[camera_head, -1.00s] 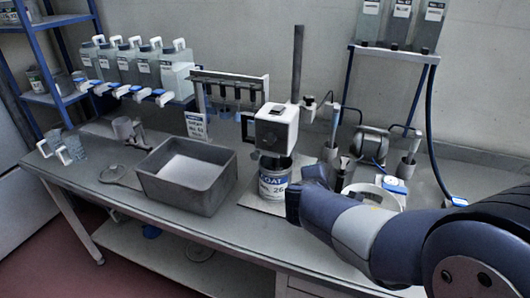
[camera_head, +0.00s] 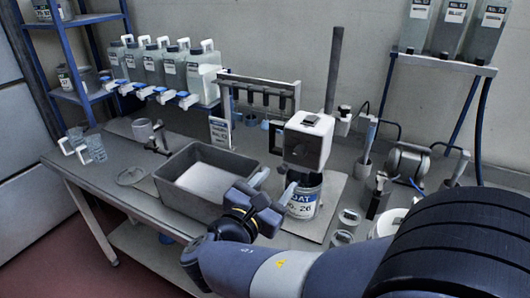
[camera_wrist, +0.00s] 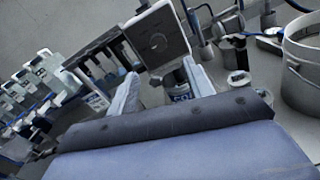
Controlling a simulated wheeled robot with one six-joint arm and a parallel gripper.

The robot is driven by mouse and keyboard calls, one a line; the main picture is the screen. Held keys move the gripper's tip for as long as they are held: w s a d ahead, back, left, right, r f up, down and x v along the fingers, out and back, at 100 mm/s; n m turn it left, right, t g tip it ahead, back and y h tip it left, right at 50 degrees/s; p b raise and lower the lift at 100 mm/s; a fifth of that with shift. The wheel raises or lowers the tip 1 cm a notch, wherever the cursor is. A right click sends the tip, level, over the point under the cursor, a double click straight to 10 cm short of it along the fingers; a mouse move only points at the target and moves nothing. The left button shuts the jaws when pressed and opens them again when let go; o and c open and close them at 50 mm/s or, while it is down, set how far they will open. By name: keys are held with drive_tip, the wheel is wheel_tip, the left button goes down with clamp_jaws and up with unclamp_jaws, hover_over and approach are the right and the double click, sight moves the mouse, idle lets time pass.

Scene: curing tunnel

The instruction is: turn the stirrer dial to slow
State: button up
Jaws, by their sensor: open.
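The stirrer (camera_head: 310,138) is a white box-shaped head on a dark upright post, above a labelled can (camera_head: 302,203). Its dial (camera_wrist: 158,43) is a small round knob on the front face in the wrist view; its setting marks are too small to read. My gripper (camera_wrist: 162,88) is open and empty, its two pale fingers spread below the dial and apart from it. The can shows between the fingers in the wrist view.
A grey tub (camera_head: 196,178) stands left of my gripper. A rack with hanging tools (camera_head: 262,95) is behind it. A motor-like unit (camera_head: 408,162), a white pot (camera_head: 390,222) and small jars are at right. Several jugs (camera_head: 170,70) line the back left.

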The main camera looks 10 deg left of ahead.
sight(298, 155)
drive_tip(key=p+x, duration=0.1)
drive_tip(key=x, duration=0.9)
drive_tip(key=shift+w+p, duration=0.3)
drive_tip(key=shift+w, duration=0.1)
drive_tip(key=shift+c, duration=0.6)
drive_tip(key=c, duration=0.8)
drive_tip(key=shift+c, duration=0.2)
